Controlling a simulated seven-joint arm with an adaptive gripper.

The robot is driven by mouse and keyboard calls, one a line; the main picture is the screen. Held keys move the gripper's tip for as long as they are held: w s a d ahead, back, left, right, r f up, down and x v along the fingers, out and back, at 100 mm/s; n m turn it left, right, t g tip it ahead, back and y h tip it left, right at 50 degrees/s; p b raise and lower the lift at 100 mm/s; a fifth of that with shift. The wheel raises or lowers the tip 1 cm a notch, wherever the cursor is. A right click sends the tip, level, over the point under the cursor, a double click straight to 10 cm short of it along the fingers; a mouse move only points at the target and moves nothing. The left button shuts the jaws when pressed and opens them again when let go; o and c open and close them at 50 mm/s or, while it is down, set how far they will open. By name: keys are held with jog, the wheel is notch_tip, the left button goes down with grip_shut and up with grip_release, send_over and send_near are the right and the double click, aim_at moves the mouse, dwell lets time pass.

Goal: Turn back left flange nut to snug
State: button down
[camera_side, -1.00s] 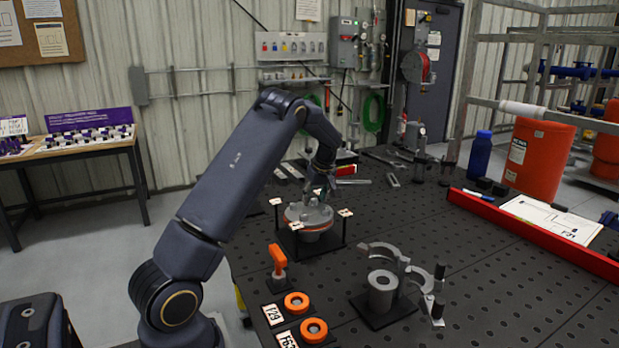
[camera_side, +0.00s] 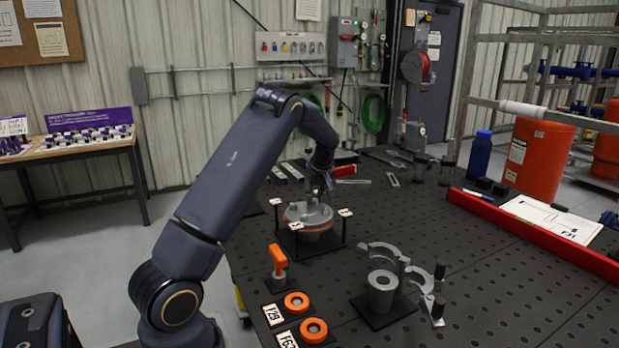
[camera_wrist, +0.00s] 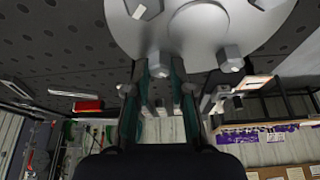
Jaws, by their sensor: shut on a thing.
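A round grey flange (camera_side: 318,213) with an orange-red ring under it sits on a dark stand on the bench. In the wrist view its grey face (camera_wrist: 195,28) fills the top centre, with hex nuts around its rim. My gripper (camera_side: 318,193) is at the flange's far side in the side view, where its fingertips are small and hard to see. In the wrist view my gripper (camera_wrist: 159,68) has its teal fingers closed on a grey flange nut (camera_wrist: 157,66) at the flange's edge. Another rim nut (camera_wrist: 231,58) is just right of the fingers.
Small white tags (camera_side: 345,212) stand on posts around the flange. An orange-handled tool (camera_side: 278,258), orange rings (camera_side: 296,302) and a grey cylinder with curved clamps (camera_side: 382,290) are nearer the camera. A red rail (camera_side: 535,237) edges the bench.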

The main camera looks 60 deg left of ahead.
jog(key=m+t, duration=0.1)
jog(key=m, duration=0.3)
jog(key=shift+s+t, duration=0.1)
jog(key=shift+t, duration=0.2)
jog(key=m+t+h, duration=0.1)
jog(key=m, duration=0.2)
jog(key=shift+a+m, duration=0.1)
jog(key=shift+m, duration=0.3)
jog(key=m+t+h, duration=0.1)
jog(key=m, duration=0.3)
jog(key=shift+a+h, duration=0.1)
jog(key=shift+h, duration=0.3)
jog(key=shift+r+m+t+h, duration=0.1)
jog(key=shift+m+t+h, duration=0.4)
jog(key=shift+m, duration=1.5)
jog(key=c, duration=1)
grip_release()
jog(key=v, duration=1.2)
jog(key=shift+a, duration=0.2)
